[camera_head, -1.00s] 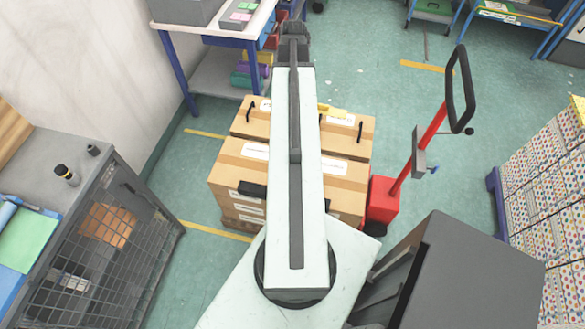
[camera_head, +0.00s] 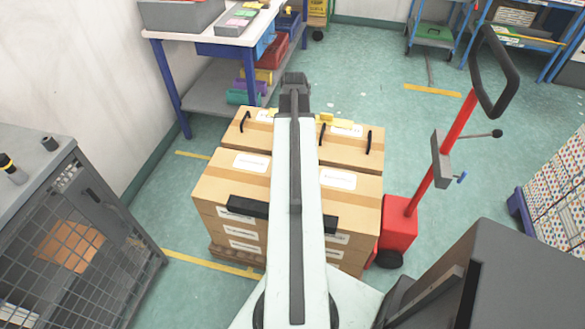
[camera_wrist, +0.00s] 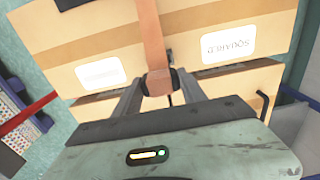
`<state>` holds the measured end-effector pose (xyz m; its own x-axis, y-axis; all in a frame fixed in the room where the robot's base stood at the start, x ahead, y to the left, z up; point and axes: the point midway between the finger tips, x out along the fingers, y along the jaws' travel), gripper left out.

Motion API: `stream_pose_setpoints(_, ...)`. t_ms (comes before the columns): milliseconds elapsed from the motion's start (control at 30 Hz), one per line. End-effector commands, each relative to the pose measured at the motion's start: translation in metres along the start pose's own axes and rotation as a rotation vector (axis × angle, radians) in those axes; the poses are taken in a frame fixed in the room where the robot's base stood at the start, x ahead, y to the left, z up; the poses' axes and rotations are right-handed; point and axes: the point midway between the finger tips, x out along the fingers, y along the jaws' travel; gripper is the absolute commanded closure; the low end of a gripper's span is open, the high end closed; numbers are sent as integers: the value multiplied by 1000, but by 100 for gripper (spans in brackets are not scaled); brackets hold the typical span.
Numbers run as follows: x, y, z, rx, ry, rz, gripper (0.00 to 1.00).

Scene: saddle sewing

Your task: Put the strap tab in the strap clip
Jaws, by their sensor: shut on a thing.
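In the wrist view my gripper (camera_wrist: 158,84) is shut between its two grey fingers on the end of a tan strap (camera_wrist: 152,40), which I take to be the strap tab. A dark piece sits around that end, between the fingertips. The strap runs up the picture in front of a cardboard box. In the head view my own arm covers the strap and the fingers. I cannot make out the strap clip for certain in either view.
Stacked cardboard boxes (camera_head: 225,185) with black handles fill the middle, under my arm. A red pallet truck (camera_head: 400,225) stands to their right. A wire-fronted grey cabinet (camera_head: 45,195) is at left, a white-topped workbench (camera_head: 185,37) at back left.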

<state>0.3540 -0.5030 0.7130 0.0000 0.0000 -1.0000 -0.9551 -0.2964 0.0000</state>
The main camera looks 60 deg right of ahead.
Motion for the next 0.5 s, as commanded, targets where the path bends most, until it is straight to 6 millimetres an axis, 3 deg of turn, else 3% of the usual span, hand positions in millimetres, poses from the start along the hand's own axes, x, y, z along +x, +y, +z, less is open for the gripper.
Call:
stream_pose_setpoints(33,24,0,0,-1,0,0,94)
stream_pose_setpoints(100,37,0,0,-1,0,0,94)
stream_pose_setpoints(333,42,-1,0,-2,0,0,94)
stream_pose_setpoints(500,72,-1,0,-3,0,0,94)
